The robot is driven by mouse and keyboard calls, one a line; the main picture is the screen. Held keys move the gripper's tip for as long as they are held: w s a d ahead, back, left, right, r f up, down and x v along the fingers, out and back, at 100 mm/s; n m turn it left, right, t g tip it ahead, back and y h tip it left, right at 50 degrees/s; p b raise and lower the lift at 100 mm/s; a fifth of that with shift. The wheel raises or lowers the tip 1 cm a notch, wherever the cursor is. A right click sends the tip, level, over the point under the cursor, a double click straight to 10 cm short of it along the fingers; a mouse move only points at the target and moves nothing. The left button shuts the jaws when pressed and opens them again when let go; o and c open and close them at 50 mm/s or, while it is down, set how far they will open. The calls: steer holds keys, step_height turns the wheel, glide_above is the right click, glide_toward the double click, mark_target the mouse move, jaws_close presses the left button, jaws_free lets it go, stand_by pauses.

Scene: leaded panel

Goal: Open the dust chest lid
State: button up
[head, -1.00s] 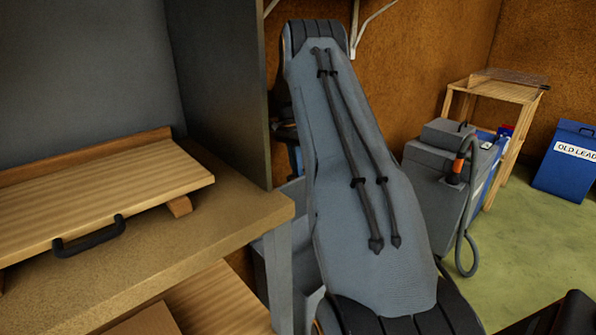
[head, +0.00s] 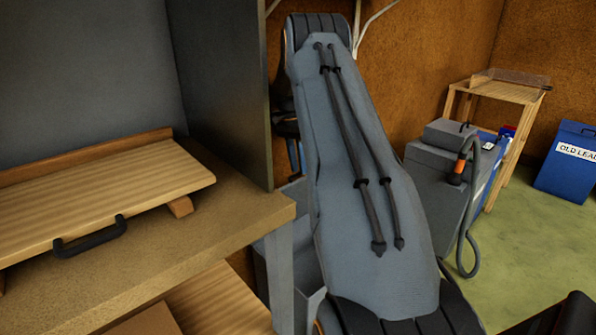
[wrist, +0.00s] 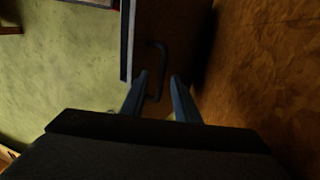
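In the wrist view, a dark panel (wrist: 180,25) with a pale edge lies below my gripper, and a dark bar handle (wrist: 162,60) stands on it. It appears to be the dust chest lid, lying shut as far as I can tell. My gripper (wrist: 160,75) is open, its two fingers apart on either side of the handle's line. Whether the handle is between the fingertips or just beyond them is unclear. In the head view, a grey box (head: 273,285), probably the chest, is largely hidden behind my arm; my gripper is hidden there too.
A workbench (head: 235,215) with a wooden board (head: 110,195) and a dark side panel (head: 220,80) stands at left. A grey and blue hose unit (head: 435,185), a wooden stand (head: 495,90) and a blue OLD LEAD bin (head: 568,180) are right. Green floor (head: 535,250) is free there.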

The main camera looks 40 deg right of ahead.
steer(key=s+v, duration=0.1)
steer(key=v, duration=0.6)
steer(key=shift+s+r, duration=0.25)
steer(key=shift+r, duration=0.05)
steer(key=shift+d, duration=0.1)
